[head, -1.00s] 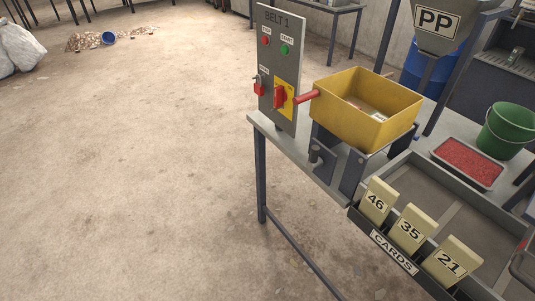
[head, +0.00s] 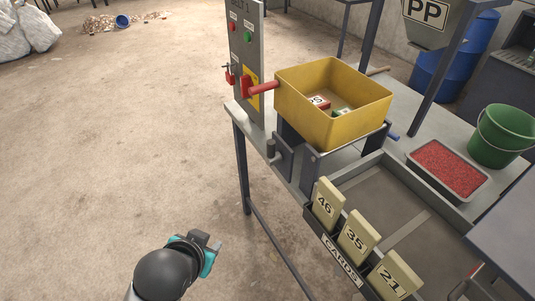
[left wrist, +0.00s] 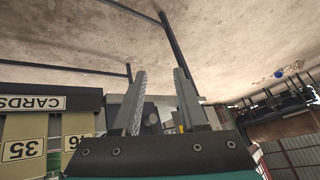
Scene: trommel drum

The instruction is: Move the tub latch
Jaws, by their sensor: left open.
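The yellow tub (head: 335,115) sits upright on a dark grey stand and holds a few small labelled items. A grey upright knob (head: 271,150) beside a dark plate on the stand's left side may be the latch; I cannot be sure. A blue-tipped pin (head: 391,135) shows at the stand's right side. My left gripper (head: 212,251) is open and empty, in front of and below the knob, well apart from it. Its spread fingers (left wrist: 160,90) show in the left wrist view. My right gripper is not in view.
A card rack (head: 340,262) with cards 46, 35 and 21 lines the tray's front edge. A control panel (head: 246,50) stands at the table's left end. A green bucket (head: 502,137) and a red-filled tray (head: 448,168) are at right.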

